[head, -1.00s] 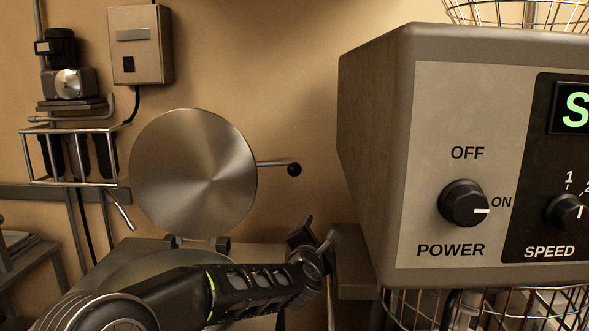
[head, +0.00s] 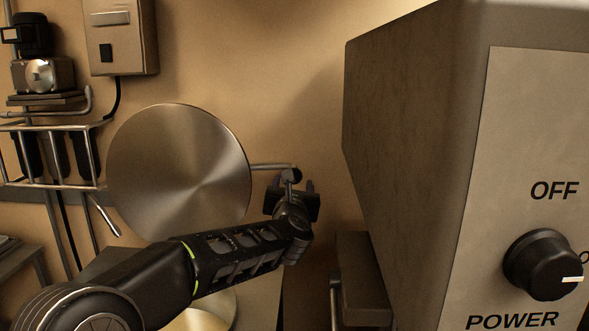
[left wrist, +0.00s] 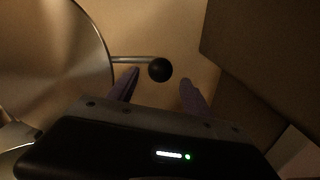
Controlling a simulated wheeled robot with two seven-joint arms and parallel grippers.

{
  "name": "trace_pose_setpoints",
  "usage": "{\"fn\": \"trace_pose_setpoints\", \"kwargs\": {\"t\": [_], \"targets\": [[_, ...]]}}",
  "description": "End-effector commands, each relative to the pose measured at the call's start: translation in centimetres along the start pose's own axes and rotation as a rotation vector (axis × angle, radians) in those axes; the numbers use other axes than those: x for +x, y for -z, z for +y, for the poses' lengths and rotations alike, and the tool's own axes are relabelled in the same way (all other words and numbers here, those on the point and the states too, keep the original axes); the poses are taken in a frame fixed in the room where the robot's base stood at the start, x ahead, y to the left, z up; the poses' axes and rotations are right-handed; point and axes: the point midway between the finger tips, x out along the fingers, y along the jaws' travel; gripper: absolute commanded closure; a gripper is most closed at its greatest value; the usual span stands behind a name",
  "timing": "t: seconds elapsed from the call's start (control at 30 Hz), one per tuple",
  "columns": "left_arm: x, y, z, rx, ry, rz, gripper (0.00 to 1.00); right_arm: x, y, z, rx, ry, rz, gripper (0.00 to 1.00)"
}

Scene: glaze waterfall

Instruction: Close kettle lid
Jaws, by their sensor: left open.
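The round brushed-metal kettle lid (head: 180,165) stands open, nearly upright, left of centre in the head view. It also shows at the left of the left wrist view (left wrist: 50,50). A thin metal rod with a black ball knob (left wrist: 160,69) sticks out from its right side. My left gripper (head: 292,185) is at the knob, and its arm covers part of the kettle below. In the left wrist view the left gripper (left wrist: 158,86) is open, with the knob between or just beyond its two fingertips; contact cannot be told. My right gripper is not in view.
A large control box (head: 410,150) with a power knob (head: 543,264) stands close on the right. A metal rack (head: 55,155) and a wall box (head: 120,35) are at the left. Bare wall lies behind the lid's rod.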

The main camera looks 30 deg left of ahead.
Motion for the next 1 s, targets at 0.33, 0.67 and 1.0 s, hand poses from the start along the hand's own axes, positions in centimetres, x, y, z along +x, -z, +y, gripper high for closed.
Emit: {"fn": "trace_pose_setpoints", "kwargs": {"t": [0.33,0.67,1.0], "targets": [[0.0,0.0,0.0,0.002,0.001,0.0,0.41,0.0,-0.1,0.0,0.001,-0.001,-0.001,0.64],[2.8,-0.2,0.0,0.004,0.001,0.002,0.41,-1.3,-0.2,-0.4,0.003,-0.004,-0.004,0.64],[7.4,-0.1,0.0,0.004,0.001,0.001,0.41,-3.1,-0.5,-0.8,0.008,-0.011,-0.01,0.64]]}}
